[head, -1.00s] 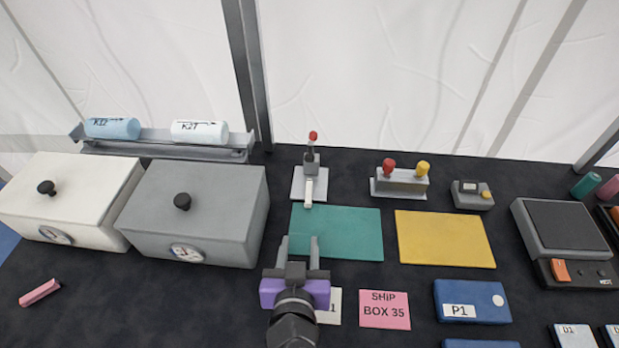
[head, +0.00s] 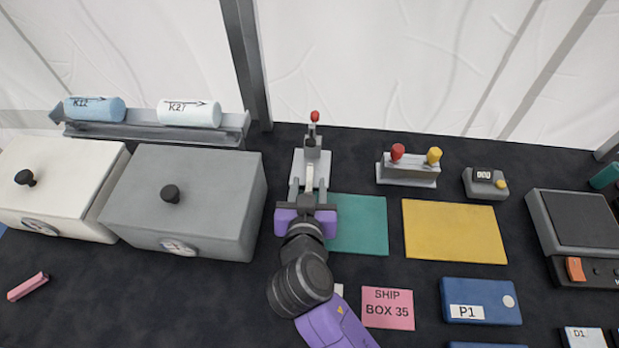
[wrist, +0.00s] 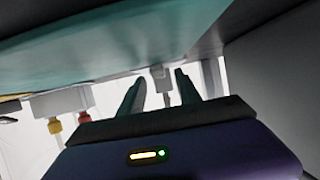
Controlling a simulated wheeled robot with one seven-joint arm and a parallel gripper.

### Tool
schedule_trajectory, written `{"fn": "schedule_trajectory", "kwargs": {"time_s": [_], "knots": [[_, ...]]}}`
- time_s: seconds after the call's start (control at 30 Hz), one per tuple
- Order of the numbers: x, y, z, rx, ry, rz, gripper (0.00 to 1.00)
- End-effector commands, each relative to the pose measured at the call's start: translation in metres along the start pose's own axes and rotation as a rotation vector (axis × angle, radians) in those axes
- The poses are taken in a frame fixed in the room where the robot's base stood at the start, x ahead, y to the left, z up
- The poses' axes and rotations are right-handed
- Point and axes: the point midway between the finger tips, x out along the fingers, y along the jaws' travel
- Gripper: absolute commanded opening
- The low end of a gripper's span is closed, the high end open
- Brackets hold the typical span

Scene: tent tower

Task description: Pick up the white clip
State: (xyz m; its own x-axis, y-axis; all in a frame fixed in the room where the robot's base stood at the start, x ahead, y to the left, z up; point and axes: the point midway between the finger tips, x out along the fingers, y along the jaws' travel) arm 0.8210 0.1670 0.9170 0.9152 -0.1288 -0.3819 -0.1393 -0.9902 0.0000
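A small grey stand with a red-tipped lever (head: 313,143) is at the back of the table in the head view. A narrow pale piece (head: 308,178) sticks out from its front; it looks like the white clip, but I cannot be sure. My gripper (head: 308,187) is open, with one finger on each side of this piece, pointing at the stand. In the wrist view, which looks upside down, the fingers (wrist: 160,90) are apart and the stand's pale part (wrist: 159,76) shows between them. I cannot tell whether the fingers touch it.
A green mat (head: 360,225) lies right of my gripper and a grey lidded box (head: 215,205) stands close on its left. A two-lever block (head: 408,175) and a yellow mat (head: 453,232) are further right. A rail holds two cylinders (head: 190,113) at the back left.

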Motion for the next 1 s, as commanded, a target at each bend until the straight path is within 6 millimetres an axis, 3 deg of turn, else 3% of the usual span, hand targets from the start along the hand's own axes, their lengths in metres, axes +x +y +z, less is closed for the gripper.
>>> {"fn": "schedule_trajectory", "kwargs": {"time_s": [0.13,0.37,0.57,0.6,1.0], "knots": [[0.0122,-0.0001,0.0012,0.001,-0.001,0.000,0.40],[0.0129,0.0000,0.0009,0.000,-0.001,0.000,0.40],[0.0126,-0.0001,0.0009,0.000,-0.001,0.000,0.03],[0.0126,-0.0001,0.0009,0.000,-0.001,0.000,0.00],[0.0132,0.0003,-0.0004,0.000,-0.001,0.000,0.00]]}}
